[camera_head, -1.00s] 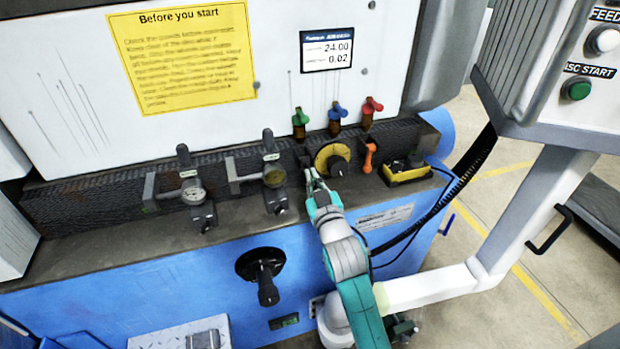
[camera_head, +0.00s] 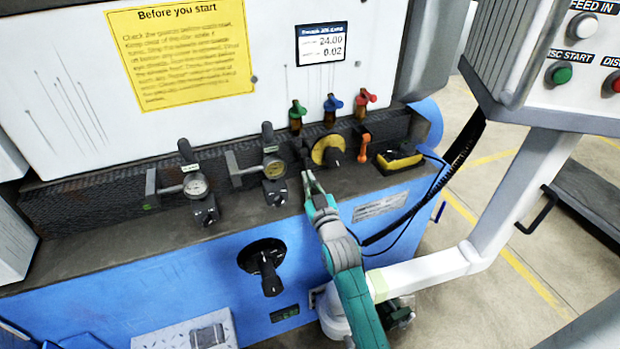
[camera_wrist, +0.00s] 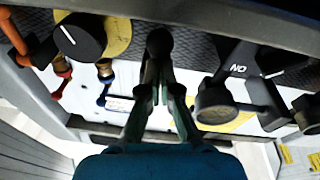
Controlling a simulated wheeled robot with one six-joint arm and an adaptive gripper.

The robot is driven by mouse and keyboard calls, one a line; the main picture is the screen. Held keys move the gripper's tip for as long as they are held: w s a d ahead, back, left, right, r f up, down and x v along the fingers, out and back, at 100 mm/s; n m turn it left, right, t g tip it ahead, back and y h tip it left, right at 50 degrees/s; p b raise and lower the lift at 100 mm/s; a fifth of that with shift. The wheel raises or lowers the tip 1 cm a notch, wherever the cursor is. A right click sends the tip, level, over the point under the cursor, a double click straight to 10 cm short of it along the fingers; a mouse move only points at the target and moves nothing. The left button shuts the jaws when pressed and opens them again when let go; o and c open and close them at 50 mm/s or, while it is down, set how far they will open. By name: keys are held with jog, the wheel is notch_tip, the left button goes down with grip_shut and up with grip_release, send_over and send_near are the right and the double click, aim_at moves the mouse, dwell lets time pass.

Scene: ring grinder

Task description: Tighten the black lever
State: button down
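A small black lever with a round dark end (camera_wrist: 160,42) stands at the tips of my gripper in the wrist view. In the head view the dark lever (camera_head: 306,156) is small, just left of the yellow dial (camera_head: 328,151), and its outline is hard to make out. My gripper (camera_head: 308,176) is just in front of and below it. In the wrist view my gripper (camera_wrist: 158,75) has its two fingers a little apart, with a narrow gap between them. The round end is beyond the fingertips. I cannot tell whether they touch the lever.
Two gauges with clamps (camera_head: 196,186) (camera_head: 274,168) stand left of my gripper. An orange lever (camera_head: 364,146) and a yellow-black box (camera_head: 398,160) are to the right. Green, blue and red valves (camera_head: 332,104) are behind.

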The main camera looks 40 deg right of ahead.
jog(key=shift+w+d+f, duration=0.25)
jog(key=shift+w+f, duration=0.6)
jog(key=shift+f, duration=0.05)
jog(key=shift+w+d, duration=0.1)
jog(key=shift+w, duration=0.4)
jog(key=shift+w+d+f, duration=0.1)
jog(key=shift+w+f, duration=0.2)
jog(key=shift+f, duration=0.05)
jog(key=v, duration=1.2)
jog(key=shift+s+r, duration=0.1)
